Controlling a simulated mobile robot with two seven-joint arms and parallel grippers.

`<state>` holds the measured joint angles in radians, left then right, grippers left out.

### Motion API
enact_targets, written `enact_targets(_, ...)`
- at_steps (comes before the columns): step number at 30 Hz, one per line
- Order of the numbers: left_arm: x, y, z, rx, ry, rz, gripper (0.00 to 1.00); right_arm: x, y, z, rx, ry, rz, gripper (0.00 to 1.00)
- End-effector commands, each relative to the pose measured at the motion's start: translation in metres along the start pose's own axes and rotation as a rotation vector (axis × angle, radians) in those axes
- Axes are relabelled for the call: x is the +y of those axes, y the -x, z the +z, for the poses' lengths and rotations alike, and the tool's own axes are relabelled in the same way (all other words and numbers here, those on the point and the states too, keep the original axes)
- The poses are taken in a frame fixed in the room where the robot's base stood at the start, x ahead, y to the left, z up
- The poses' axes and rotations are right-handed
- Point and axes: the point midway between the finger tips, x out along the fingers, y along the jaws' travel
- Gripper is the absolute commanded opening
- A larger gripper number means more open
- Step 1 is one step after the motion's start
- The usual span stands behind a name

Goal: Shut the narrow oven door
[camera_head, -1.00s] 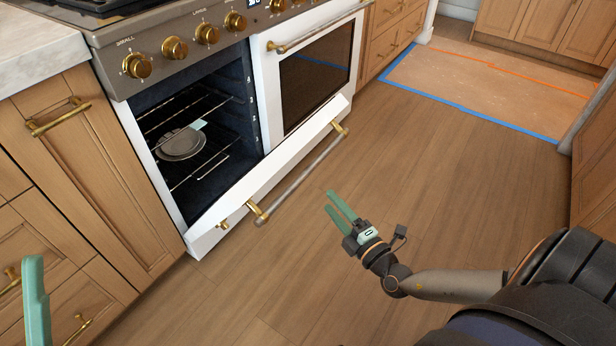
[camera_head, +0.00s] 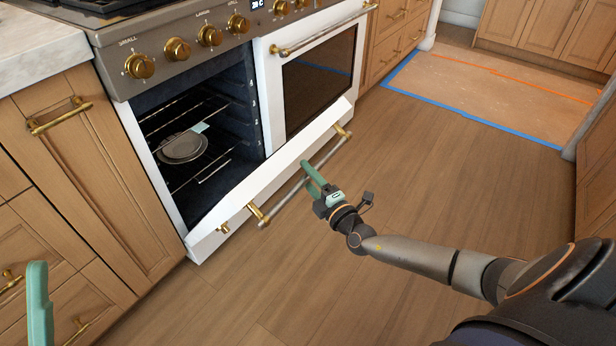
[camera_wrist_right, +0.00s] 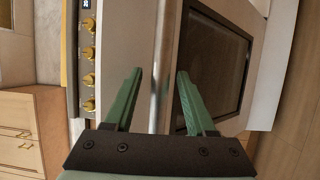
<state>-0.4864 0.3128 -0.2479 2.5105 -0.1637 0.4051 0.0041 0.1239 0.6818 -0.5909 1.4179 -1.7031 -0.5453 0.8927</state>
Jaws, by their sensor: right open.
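The white range's narrow oven (camera_head: 190,130) stands open at the left in the head view, with its dark inside and racks showing. I cannot clearly make out its door leaf. A white front panel (camera_head: 285,165) crosses low on the range and carries a bar handle (camera_head: 290,193) on brass brackets. My right gripper (camera_head: 309,172) is open beside this handle; contact is unclear. In the right wrist view, the open right gripper (camera_wrist_right: 160,73) has a silver bar (camera_wrist_right: 159,50) between its fingers in the picture, at unclear depth. One green finger of my left gripper (camera_head: 38,300) shows.
The wide oven's windowed door (camera_head: 315,80) is shut to the right of the opening. A round grey pan (camera_head: 183,148) lies on a rack inside. Wooden cabinets (camera_head: 75,160) flank the range at left. The wooden floor (camera_head: 440,180) is clear in front.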

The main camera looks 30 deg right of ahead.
Motion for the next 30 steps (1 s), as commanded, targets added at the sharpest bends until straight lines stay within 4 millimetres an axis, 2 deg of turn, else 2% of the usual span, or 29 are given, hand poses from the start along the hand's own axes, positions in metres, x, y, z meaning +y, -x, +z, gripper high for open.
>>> enact_targets(3,0.0001,-0.0001,-0.0001,0.000,0.000,0.000,0.50,0.0000,0.0002,-0.0001,0.000,0.000,0.000,0.56)
enact_targets(18,0.0004,-0.0001,-0.0002,0.001,0.000,0.001,0.50,0.0000,0.0005,0.0000,0.000,0.000,0.000,0.00)
enact_targets(30,0.0004,-0.0001,-0.0003,0.001,0.000,0.001,0.50,0.0000,0.0006,0.0001,0.000,0.000,0.000,0.00)
